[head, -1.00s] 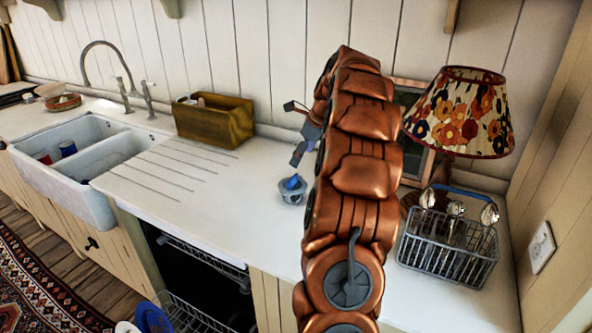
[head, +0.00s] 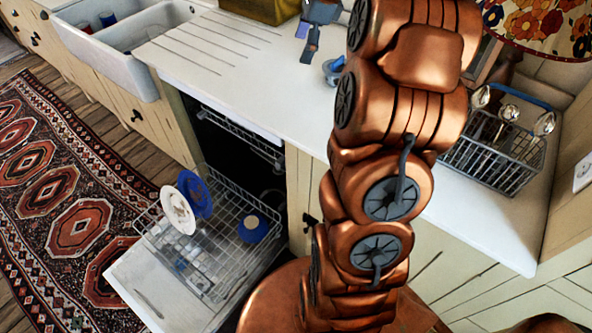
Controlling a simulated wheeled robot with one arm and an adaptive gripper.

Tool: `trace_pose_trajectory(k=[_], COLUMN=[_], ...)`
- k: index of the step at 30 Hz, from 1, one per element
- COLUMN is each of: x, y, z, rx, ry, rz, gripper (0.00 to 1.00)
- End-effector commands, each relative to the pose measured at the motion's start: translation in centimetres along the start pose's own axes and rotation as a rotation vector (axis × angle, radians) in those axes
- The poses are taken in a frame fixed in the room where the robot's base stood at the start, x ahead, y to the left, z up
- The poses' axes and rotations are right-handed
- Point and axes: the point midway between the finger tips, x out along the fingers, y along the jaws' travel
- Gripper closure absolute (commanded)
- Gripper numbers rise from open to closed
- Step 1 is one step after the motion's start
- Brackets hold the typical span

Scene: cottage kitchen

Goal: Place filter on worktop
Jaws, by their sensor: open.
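A small grey cup-shaped thing with blue in it (head: 332,70), which seems to be the filter, stands on the white worktop (head: 270,75). My copper arm partly hides it on its right side. My gripper (head: 306,44) is open above the worktop, to the left of and apart from the filter, with nothing seen between its fingers.
The dishwasher door (head: 150,290) is down, its lower rack (head: 215,250) pulled out with a white plate (head: 177,211), a blue plate (head: 196,194) and a blue bowl (head: 253,228). A wire basket (head: 495,155) stands at right. The ribbed worktop by the sink (head: 150,35) is clear.

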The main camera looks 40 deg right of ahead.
Motion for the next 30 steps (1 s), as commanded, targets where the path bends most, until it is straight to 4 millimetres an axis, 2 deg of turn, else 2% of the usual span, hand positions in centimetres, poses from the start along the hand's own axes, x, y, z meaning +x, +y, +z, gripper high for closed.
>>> trace_pose_trajectory(k=[1,6,10,15,20,24,30], x=[0.3,1.6,2.6,3.6,4.7,5.5,6.6], y=[1.9,8.0,13.2,19.8,26.1,31.4,37.1], z=[1.9,6.1,8.2,9.6,9.4,8.2,5.6], rx=[-0.098,-0.439,-0.696,-1.027,-1.329,-1.589,-1.890], ry=[0.005,0.026,0.035,0.043,0.040,0.027,0.002], rz=[0.021,0.094,0.156,0.231,0.313,0.388,0.479], gripper=[0.11,0.11,0.11,0.11,0.11,0.11,0.11])
